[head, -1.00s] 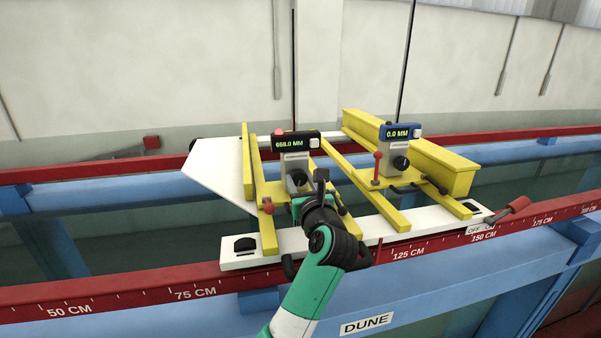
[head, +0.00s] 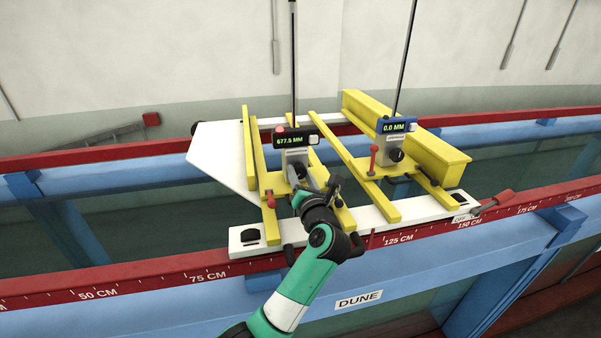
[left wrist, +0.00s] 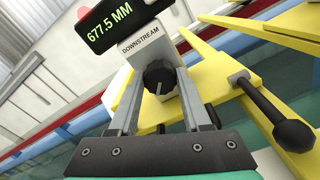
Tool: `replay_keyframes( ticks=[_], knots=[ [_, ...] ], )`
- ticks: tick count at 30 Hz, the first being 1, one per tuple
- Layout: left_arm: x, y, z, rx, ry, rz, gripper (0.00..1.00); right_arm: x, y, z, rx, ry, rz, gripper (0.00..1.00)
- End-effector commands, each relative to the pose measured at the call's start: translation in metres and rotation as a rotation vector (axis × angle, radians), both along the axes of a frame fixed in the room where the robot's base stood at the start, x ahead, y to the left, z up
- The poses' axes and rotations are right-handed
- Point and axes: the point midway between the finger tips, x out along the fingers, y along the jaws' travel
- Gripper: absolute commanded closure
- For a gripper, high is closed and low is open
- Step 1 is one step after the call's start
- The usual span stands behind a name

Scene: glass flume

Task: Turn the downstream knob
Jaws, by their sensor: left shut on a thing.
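The downstream gauge (head: 296,138) has a black display that reads 677.5 MM, with a red button on top. In the left wrist view its display (left wrist: 110,22) stands above a pale plate marked DOWNSTREAM (left wrist: 141,52). The black downstream knob (left wrist: 158,77) sticks out below that label. My left gripper (head: 304,183) reaches in from the front. Its two fingers lie on either side of the knob, shut on it. In the head view the gripper partly hides the knob. My right gripper is not in view.
A second gauge (head: 397,126) with a blue display reads 0.0 MM and has its own black knob (head: 396,155). Yellow rails (head: 372,191) and red-tipped levers stand close on both sides. A black ball-ended handle (left wrist: 293,134) is right of my fingers. The red scale rail (head: 180,283) runs in front.

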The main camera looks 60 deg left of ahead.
Motion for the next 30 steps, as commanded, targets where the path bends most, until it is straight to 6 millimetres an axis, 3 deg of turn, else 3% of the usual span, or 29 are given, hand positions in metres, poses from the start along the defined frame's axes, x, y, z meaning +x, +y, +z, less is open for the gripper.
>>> replay_keyframes(
  ticks=[7,8,12,23,30],
  knots=[
    [0.0,0.0,0.001,0.003,-0.002,0.0,1.0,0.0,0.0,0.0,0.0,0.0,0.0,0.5],
    [0.0,0.0,0.001,0.003,-0.002,0.0,0.46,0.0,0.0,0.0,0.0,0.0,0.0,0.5],
    [0.0,0.0,0.001,0.002,-0.002,0.0,0.22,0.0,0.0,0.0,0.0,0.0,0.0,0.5],
    [-0.001,-0.005,-0.001,0.001,-0.003,-0.002,0.22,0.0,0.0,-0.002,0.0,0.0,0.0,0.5],
    [-0.011,-0.051,-0.003,0.001,-0.005,-0.005,0.22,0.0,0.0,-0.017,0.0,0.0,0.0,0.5]
  ],
)
